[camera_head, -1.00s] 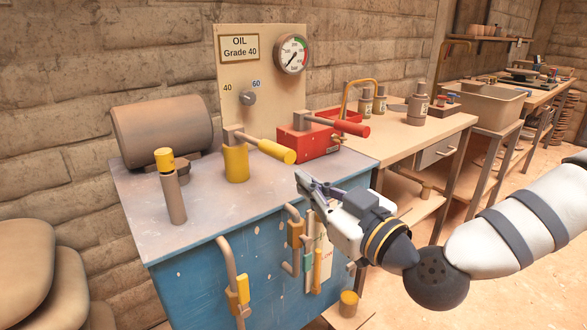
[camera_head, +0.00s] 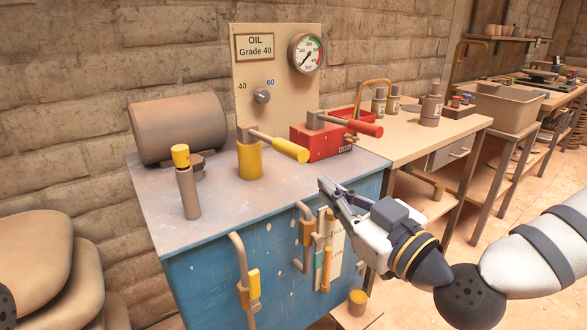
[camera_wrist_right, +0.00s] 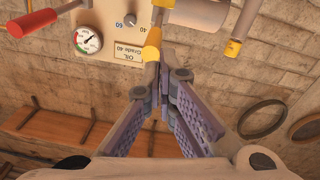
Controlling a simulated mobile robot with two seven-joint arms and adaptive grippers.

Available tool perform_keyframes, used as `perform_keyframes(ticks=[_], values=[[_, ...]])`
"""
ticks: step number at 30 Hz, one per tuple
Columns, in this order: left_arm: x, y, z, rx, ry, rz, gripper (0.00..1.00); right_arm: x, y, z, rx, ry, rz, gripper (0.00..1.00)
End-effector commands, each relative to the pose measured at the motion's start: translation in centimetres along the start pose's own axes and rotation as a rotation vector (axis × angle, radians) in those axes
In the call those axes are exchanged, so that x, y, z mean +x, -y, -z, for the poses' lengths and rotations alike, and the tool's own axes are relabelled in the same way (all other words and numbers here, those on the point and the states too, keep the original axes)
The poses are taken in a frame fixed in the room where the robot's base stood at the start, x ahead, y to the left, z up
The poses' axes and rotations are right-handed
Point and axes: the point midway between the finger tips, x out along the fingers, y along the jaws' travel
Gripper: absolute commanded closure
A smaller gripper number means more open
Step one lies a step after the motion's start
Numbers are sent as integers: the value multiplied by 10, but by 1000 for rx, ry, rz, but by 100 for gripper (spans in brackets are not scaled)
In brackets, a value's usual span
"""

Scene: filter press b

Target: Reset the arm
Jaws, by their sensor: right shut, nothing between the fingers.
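My right gripper (camera_head: 332,190) is in front of the right part of the blue bench (camera_head: 215,270), near its top edge. It is shut and empty. Its fingers come together at the tips in the right wrist view (camera_wrist_right: 165,75). The yellow-handled lever (camera_head: 290,149) on its yellow base and the red-handled lever (camera_head: 362,128) on the red box (camera_head: 322,142) stand on the bench, apart from the gripper. My left gripper is not in view.
A grey motor-like cylinder (camera_head: 178,128), a yellow-capped post (camera_head: 188,185) and an oil panel with a gauge (camera_head: 306,54) stand on the bench. Bent handles hang on its front. A wooden table (camera_head: 435,134) with bottles is to the right. Sacks (camera_head: 35,255) lie at left.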

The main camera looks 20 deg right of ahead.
Motion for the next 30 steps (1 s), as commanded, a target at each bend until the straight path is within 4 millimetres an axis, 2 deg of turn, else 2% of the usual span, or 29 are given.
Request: perform_keyframes(ticks=[2, 4, 5, 8, 9, 11, 12, 14, 15, 18, 21, 22, 25, 30], values=[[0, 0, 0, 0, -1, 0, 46, -1, 6, -9, 12, 29, 17, 100], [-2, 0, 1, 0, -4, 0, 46, -7, 25, -38, 54, 122, 69, 100], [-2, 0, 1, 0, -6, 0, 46, -12, 36, -57, 82, 185, 98, 100], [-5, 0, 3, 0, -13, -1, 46, -49, 82, -134, 200, 465, 197, 100], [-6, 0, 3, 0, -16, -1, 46, -71, 98, -164, 248, 589, 223, 100], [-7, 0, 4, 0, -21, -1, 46, -110, 119, -206, 313, 777, 246, 100], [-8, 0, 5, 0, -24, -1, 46, -139, 130, -230, 351, 906, 250, 100], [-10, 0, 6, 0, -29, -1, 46, -189, 144, -262, 400, 1103, 237, 100], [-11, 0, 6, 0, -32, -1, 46, -223, 149, -279, 424, 1231, 216, 100], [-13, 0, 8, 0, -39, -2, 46, -304, 153, -306, 453, 1515, 127, 100], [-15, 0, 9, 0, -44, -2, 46, -364, 147, -316, 449, 1714, 21, 100], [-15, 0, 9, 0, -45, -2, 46, -377, 145, -318, 444, 1755, -9, 100], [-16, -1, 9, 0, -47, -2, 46, -402, 140, -318, 434, 1834, -73, 100], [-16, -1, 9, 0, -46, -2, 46, -408, 139, -319, 435, 1851, -91, 100]])
